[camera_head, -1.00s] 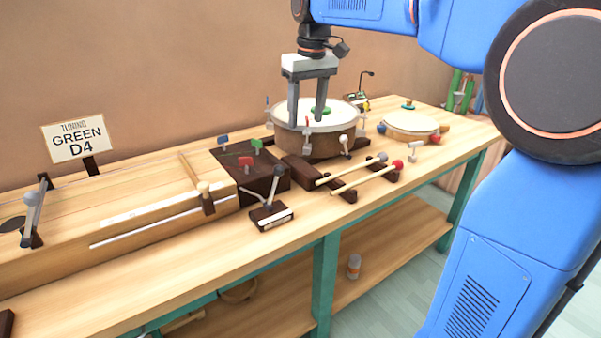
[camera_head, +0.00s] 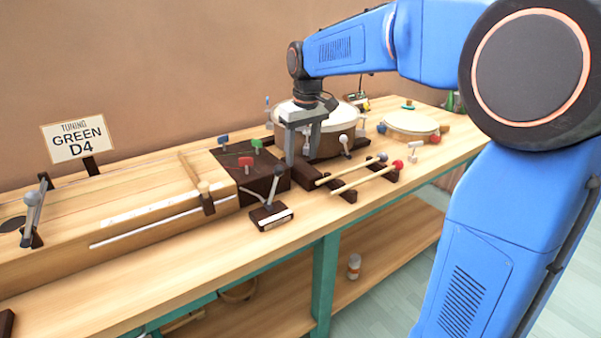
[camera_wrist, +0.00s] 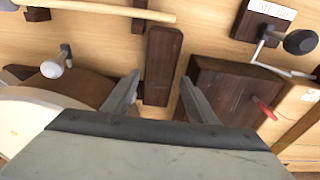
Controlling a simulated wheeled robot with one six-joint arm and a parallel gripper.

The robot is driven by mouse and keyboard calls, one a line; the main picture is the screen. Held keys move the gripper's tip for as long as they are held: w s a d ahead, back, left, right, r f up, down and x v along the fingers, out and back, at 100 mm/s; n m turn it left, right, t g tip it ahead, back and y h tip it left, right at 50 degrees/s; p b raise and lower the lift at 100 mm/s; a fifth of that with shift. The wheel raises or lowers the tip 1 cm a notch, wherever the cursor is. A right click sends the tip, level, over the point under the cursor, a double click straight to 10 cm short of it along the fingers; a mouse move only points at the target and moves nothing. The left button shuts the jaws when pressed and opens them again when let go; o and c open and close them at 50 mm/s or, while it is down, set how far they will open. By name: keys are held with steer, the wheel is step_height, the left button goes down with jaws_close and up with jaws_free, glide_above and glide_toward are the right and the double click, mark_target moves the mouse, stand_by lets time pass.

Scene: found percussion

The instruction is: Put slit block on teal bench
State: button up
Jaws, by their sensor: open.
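A dark brown wooden block (camera_head: 308,177), which looks like the slit block, lies on the teal-framed bench's wooden top (camera_head: 370,205), in front of the drum. It also shows in the wrist view (camera_wrist: 163,60) as a long dark bar, its near end close to the fingertips. My gripper (camera_head: 302,158) is open, with its fingers pointing down over the block's rear end. In the wrist view, my gripper (camera_wrist: 161,80) has one finger on each side of the bar's line, holding nothing. The fingers partly hide the block in the head view; I cannot make out a slit.
The drum (camera_head: 335,145) stands close behind my gripper. A dark box with coloured knobs (camera_head: 245,175) is just left. Two mallets (camera_head: 365,178) rest on dark supports to the right. A small lever stand (camera_head: 271,216) is in front. Bare bench top lies toward the front edge.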

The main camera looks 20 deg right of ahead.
mark_target(301, 165)
steer(key=shift+w+f, duration=0.2)
steer(key=shift+f, duration=1.1)
steer(key=shift+w+f, duration=0.15)
steer(key=shift+f, duration=1.1)
steer(key=shift+c, duration=0.6)
steer(key=c, duration=1)
step_height(301, 165, up, 28)
steer(key=shift+r, duration=0.1)
